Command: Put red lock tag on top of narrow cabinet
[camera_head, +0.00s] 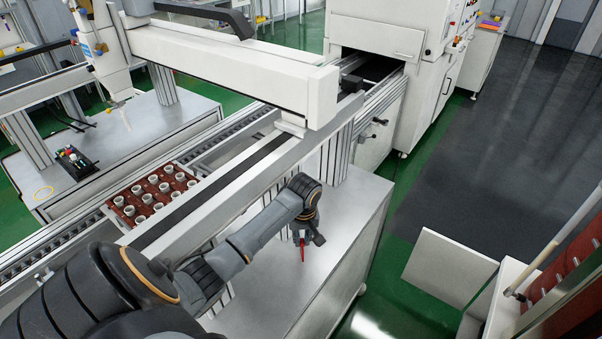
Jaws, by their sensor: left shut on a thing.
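My left arm reaches in from the lower left, and its gripper (305,236) points down over the metal-topped bench. The left gripper is shut on the red lock tag (302,254), which shows as a thin red strip below the fingers. I cannot tell whether the tag touches the bench top. A narrow white cabinet (477,63) stands at the far upper right beside the large white machine, well apart from my gripper. My right gripper is not in view.
The metal-topped bench (338,248) looks clear around the gripper. A conveyor gantry beam (215,65) crosses behind it. A red tray with several white pots (117,211) sits on the conveyor. White panels (447,266) stand at the lower right. Dark floor (490,140) is free.

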